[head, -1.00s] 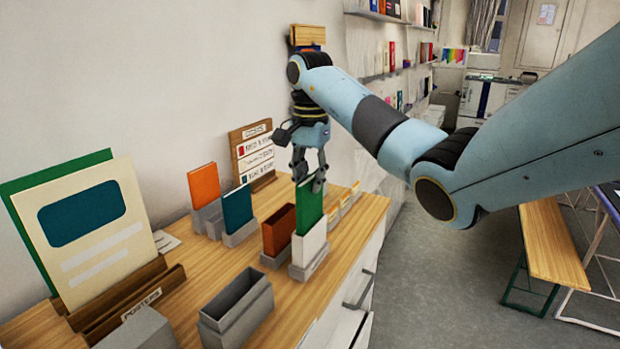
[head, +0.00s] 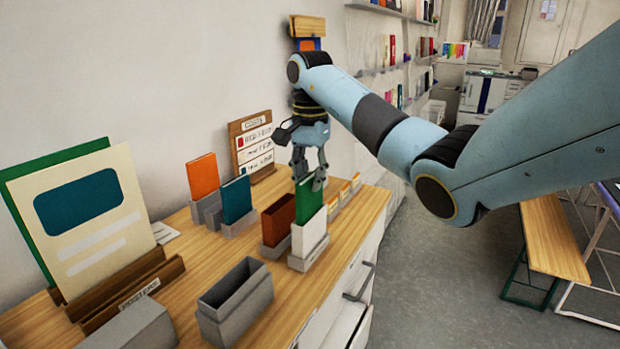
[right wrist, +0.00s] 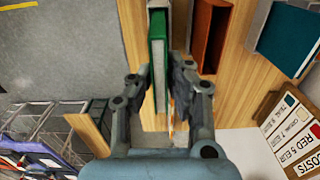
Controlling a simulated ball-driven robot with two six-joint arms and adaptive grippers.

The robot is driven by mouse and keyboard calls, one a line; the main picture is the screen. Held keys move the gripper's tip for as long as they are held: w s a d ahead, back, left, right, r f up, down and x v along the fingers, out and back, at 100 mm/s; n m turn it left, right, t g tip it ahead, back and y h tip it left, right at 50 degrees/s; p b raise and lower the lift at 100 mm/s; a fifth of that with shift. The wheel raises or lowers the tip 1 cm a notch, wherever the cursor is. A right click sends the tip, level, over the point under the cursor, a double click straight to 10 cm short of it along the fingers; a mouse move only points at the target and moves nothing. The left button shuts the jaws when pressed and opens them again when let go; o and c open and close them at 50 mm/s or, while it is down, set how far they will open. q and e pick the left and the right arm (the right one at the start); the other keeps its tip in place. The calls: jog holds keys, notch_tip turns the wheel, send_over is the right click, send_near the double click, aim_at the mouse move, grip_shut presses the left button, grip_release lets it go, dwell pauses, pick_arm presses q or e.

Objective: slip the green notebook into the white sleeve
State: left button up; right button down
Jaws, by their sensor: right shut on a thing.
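The green notebook (head: 308,200) stands upright in the head view, its lower part hidden inside the white sleeve (head: 309,238). The sleeve stands upright in a grey holder (head: 307,262) near the table's right edge. My right gripper (head: 308,182) is above the sleeve, shut on the notebook's upper part. In the right wrist view, the notebook (right wrist: 158,62) shows as a green strip reaching in between the fingers of my right gripper (right wrist: 165,92). How deep the notebook sits is hidden by the sleeve. My left gripper is not in view.
A brown sleeve (head: 278,220) stands close left of the white one. A teal book (head: 236,199) and an orange book (head: 202,176) stand behind it. An empty grey box (head: 236,302) is in front.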

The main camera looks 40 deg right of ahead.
aim_at(310, 200)
jog(key=shift+f+b, duration=2.05)
jog(key=shift+f, duration=0.75)
jog(key=c, duration=1.2)
grip_release()
jog(key=shift+r, duration=0.1)
